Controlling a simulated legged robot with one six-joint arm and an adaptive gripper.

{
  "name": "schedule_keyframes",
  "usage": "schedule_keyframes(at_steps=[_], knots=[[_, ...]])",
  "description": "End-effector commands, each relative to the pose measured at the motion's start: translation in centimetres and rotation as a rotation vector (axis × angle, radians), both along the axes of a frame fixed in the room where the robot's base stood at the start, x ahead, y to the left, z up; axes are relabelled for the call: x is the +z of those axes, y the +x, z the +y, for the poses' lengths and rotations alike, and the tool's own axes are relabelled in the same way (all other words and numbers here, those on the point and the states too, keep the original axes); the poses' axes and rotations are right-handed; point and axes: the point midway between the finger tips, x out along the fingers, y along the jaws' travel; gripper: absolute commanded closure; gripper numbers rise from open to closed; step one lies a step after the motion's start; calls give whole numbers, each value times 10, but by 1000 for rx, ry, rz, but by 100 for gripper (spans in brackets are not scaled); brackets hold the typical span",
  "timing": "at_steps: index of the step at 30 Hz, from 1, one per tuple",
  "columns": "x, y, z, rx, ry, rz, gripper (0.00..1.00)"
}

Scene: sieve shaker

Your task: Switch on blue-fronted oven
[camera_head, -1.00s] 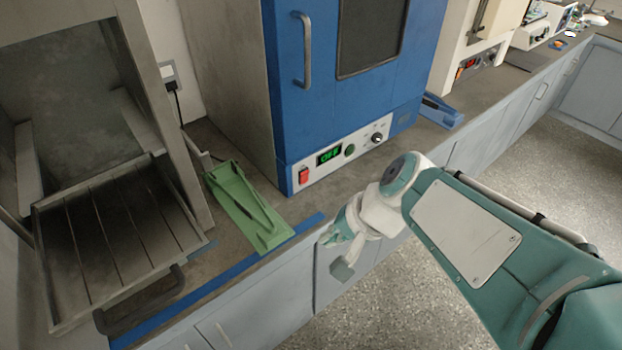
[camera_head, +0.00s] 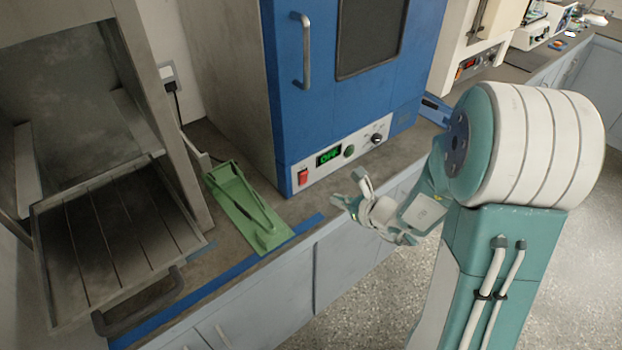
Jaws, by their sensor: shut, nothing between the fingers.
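The blue-fronted oven (camera_head: 345,95) stands on the counter in the head view, its door shut. Its pale lower panel carries a red rocker switch (camera_head: 303,177) at the left, a display (camera_head: 328,156) with green characters that read like OFF, a green round button (camera_head: 349,151) and a dark knob (camera_head: 377,139). My gripper (camera_head: 346,190) is shut and empty. In the picture it is just below the panel, to the right of the red switch, apparently in front of the oven and apart from it. My arm hides part of the counter to the right.
A green tray-like holder (camera_head: 244,208) lies on the counter left of the oven. A grey metal unit with a pulled-out slatted tray (camera_head: 125,240) and handle stands further left. A blue holder (camera_head: 436,110) and a white device (camera_head: 478,62) are to the right. Open floor lies in front of the cabinets.

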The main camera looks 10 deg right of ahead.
Motion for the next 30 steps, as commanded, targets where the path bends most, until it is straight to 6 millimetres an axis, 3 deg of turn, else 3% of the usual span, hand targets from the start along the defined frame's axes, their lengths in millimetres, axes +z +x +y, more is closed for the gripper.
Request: schedule_keyframes(at_steps=[6,18,30], knots=[[-18,7,-19,-123,63,45,100],[-21,11,-16,-123,64,45,100],[-49,65,16,-120,64,45,100]])
